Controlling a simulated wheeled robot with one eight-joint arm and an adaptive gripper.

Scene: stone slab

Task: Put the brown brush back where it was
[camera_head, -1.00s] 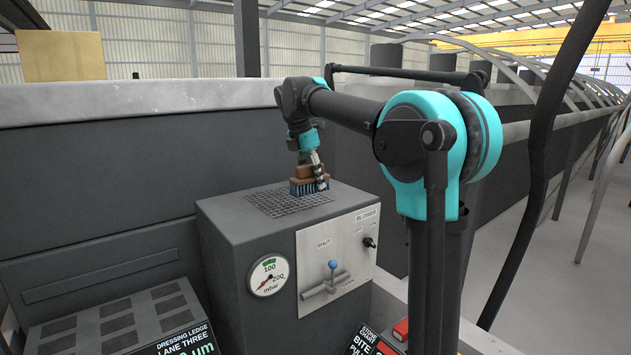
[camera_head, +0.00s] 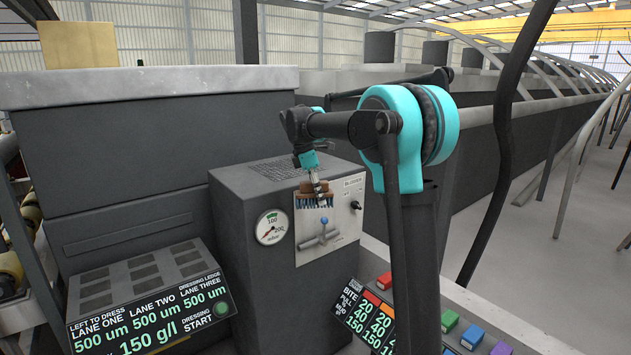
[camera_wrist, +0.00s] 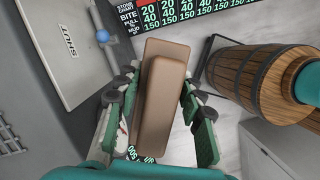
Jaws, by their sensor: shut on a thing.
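The brown brush (camera_head: 313,195) has a brown wooden back and dark bluish bristles that point down. In the head view it hangs in the air in front of the metal valve panel (camera_head: 351,190) of the grey cabinet. My gripper (camera_head: 317,187) is above it and shut on it. In the wrist view the brush's brown back (camera_wrist: 164,95) lies between the two green-padded fingers of my gripper (camera_wrist: 165,110). The bristles are hidden in that view.
The cabinet top has a dark grille (camera_head: 285,168), now bare. A blue-knobbed lever (camera_head: 323,222) and gauge (camera_head: 271,227) are on its front. A stone chart (camera_head: 372,312) and coloured blocks (camera_head: 472,336) are below right. The wrist view shows a wooden barrel (camera_wrist: 272,75).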

